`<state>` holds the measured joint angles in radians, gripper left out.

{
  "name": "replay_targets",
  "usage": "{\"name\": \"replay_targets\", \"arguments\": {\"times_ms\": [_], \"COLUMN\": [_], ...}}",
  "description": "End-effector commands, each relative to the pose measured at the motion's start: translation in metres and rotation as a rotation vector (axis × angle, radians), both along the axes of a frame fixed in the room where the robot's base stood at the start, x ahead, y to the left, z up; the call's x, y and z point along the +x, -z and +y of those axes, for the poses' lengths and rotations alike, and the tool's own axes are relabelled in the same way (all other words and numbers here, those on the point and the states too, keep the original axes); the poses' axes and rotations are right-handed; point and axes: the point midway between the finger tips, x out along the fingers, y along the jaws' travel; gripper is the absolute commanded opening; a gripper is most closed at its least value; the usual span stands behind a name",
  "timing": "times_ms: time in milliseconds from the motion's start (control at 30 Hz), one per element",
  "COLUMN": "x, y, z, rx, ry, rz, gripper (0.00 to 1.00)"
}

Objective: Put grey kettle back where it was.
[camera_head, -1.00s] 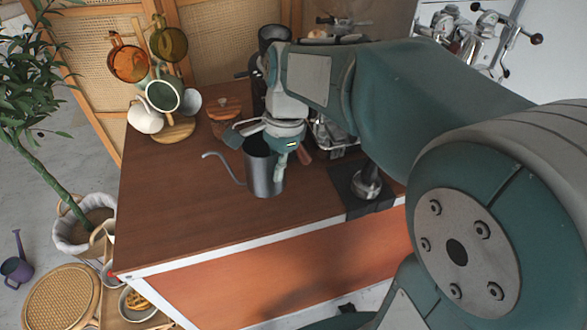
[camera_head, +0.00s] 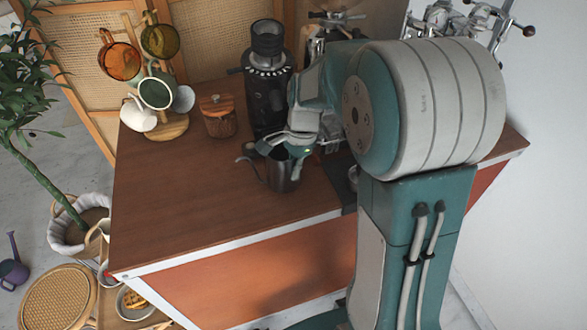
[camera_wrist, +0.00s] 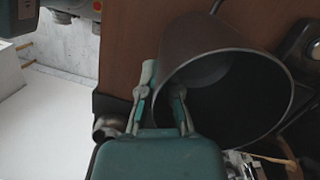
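The grey kettle (camera_head: 283,175), with a thin curved spout pointing left, is at the front part of the wooden counter, below my gripper (camera_head: 288,150). In the wrist view I look into its open round mouth (camera_wrist: 225,85). My gripper (camera_wrist: 160,95) is closed on the kettle's upper wall, one finger outside and the other at the rim. The handle is hidden. I cannot tell if the base touches the counter.
A black grinder (camera_head: 266,85) stands behind the kettle, with a wooden jar (camera_head: 218,115) to its left. A mug tree (camera_head: 170,125) with several cups is at the back left. A dark mat (camera_head: 343,182) lies right of the kettle. The left counter (camera_head: 170,210) is clear.

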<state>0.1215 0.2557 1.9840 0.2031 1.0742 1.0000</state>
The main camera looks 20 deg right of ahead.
Motion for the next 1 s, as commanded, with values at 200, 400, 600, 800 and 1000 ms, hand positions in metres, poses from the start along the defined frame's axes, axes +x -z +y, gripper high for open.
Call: {"name": "replay_targets", "arguments": {"times_ms": [200, 400, 600, 800, 1000], "x": [0.001, 0.001, 0.0, 0.001, 0.006], "y": [-0.001, 0.001, 0.001, -0.004, -0.036], "z": [0.0, 0.0, 0.0, 0.0, -0.007], "rx": [0.0, -0.001, -0.001, 0.0, -0.002], "ry": [0.0, 0.0, 0.0, 0.0, 0.002], "rz": [-0.003, -0.001, -0.001, -0.002, -0.007], "gripper": [0.0, 0.43, 0.43, 0.43, 0.43]}}
